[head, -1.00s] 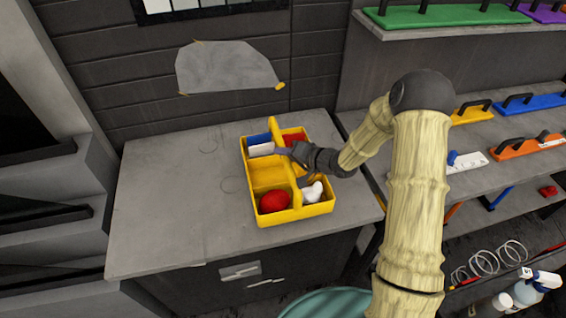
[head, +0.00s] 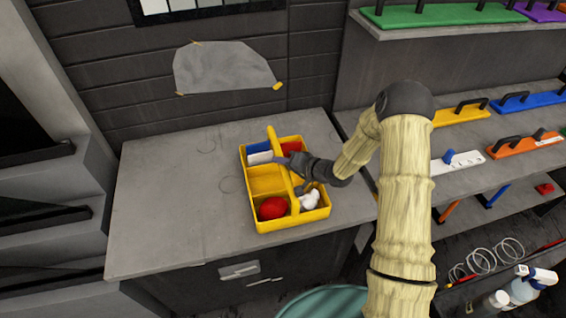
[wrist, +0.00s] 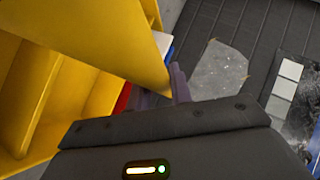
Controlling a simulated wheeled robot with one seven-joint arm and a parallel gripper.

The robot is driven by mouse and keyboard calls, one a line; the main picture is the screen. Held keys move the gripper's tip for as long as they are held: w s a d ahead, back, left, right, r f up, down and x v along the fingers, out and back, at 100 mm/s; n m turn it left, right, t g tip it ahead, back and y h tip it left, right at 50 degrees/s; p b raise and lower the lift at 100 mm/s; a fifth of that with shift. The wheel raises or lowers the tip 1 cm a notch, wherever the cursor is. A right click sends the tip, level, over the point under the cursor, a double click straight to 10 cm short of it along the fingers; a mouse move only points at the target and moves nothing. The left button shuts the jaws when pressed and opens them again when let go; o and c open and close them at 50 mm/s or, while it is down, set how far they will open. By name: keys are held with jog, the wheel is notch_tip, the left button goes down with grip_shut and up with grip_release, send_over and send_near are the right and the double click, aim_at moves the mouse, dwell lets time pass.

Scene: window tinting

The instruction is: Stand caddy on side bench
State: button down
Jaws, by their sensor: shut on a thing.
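The yellow caddy (head: 263,226) is at the right part of the grey side bench (head: 165,205), upright, with a raised handle running along its middle. It looks level and close to or on the bench top; whether its base touches cannot be told. Its compartments hold a red ball-like item (head: 272,208), a white item (head: 310,199), and blue, white and red items at the far end. My gripper (head: 294,170) is shut on the caddy's handle from the right. In the wrist view the yellow handle (wrist: 110,45) fills the upper left, and a gripper finger shows beside it.
A grey sheet (head: 225,70) is taped to the wall behind the bench. Shelves with coloured handled tools (head: 455,113) stand to the right. Spray bottles (head: 525,290) and coiled wire sit lower right. The bench's left half is clear.

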jog(key=c, duration=1.3)
grip_release()
jog(key=shift+s, duration=0.1)
jog(key=shift+o, duration=0.2)
jog(key=shift+d+r, duration=0.1)
jog(key=shift+d, duration=0.05)
jog(key=b+v, duration=0.1)
jog(key=v, duration=1)
jog(key=shift+s+d+r+b, duration=0.2)
jog(key=shift+s+b, duration=0.1)
jog(key=shift+b, duration=0.1)
jog(key=shift+w, duration=0.1)
jog(key=shift+s, duration=0.2)
jog(key=shift+w, duration=0.1)
